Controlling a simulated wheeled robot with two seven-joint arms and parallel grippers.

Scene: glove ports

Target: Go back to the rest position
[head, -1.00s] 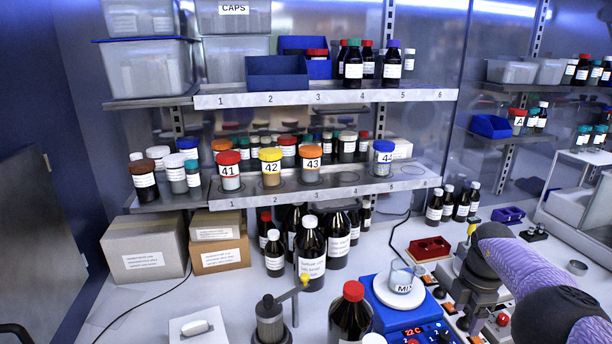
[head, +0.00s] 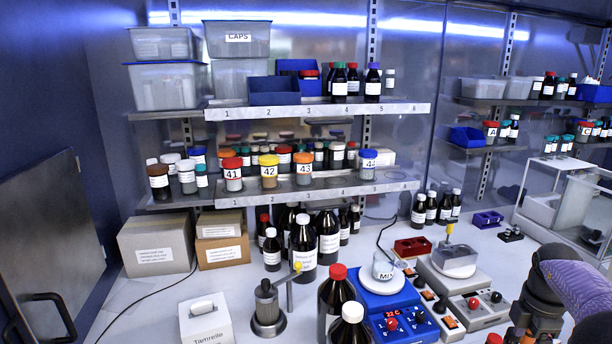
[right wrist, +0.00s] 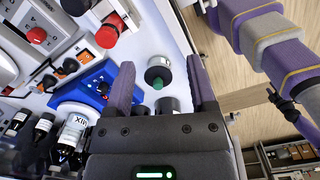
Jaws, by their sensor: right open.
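My right arm (head: 575,285) is at the lower right of the head view, its purple-sleeved link bent downward. Its hand is cut off by the lower edge there. In the right wrist view my right gripper (right wrist: 160,75) is open, its two dark fingers wide apart with nothing held. Beyond the fingers, a dark round-ended item (right wrist: 158,73) and a small green part (right wrist: 160,87) show below on the white bench. My left gripper is not in view.
Brown bottles (head: 336,300) stand at the front. Jars 41 to 44 stand on the shelf (head: 310,188).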

